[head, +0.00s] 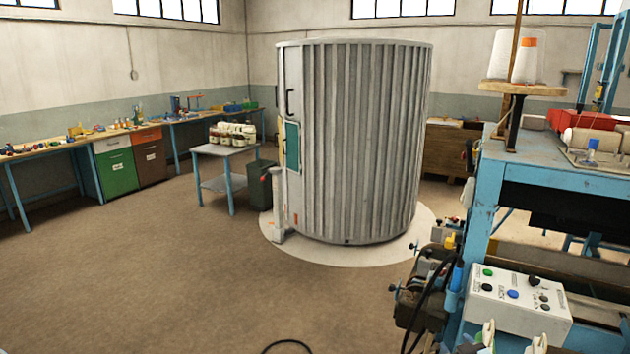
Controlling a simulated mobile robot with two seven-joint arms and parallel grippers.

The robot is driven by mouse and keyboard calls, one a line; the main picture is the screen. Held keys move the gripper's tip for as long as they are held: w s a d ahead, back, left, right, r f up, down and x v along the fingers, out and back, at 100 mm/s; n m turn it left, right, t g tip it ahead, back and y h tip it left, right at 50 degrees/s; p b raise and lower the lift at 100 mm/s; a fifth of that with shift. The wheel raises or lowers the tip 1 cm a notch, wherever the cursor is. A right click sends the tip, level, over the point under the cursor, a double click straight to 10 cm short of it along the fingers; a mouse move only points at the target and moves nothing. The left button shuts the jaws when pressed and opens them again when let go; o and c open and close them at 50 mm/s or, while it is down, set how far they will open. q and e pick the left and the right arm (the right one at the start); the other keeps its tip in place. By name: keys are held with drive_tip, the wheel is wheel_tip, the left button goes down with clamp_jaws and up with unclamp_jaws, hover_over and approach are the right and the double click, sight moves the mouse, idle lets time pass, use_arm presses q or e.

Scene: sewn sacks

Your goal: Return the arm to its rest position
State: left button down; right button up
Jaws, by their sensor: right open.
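My right gripper (512,342) shows only at the bottom edge of the head view, right of the middle. Its two pale fingertips stand apart, with nothing seen between them. They appear just below and in front of a grey control box (520,303) with green, blue and black buttons. I cannot tell whether they touch it. The rest of the right arm is cut off by the frame. My left gripper is not in view.
A blue workbench (489,185) with white thread cones (527,58) stands close on the right. A tall ribbed metal cylinder (365,140) stands in the middle. A small table (226,150) with jars is left of it. The brown floor (190,275) at the left is clear.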

drive_tip(key=s+a+f+g, duration=0.1)
drive_tip(key=s+a+f, duration=0.3)
drive_tip(key=s, duration=0.7)
drive_tip(key=s+a+f+g+y, duration=0.1)
drive_tip(key=s+a+f, duration=0.3)
drive_tip(key=s, duration=0.8)
drive_tip(key=s+a+f+m+g+y, duration=0.1)
drive_tip(key=s+a+f, duration=0.3)
drive_tip(key=s, duration=0.7)
drive_tip(key=shift+s+a+f+g, duration=0.15)
drive_tip(key=shift+s+a+g, duration=0.2)
drive_tip(key=shift+a+g, duration=0.35)
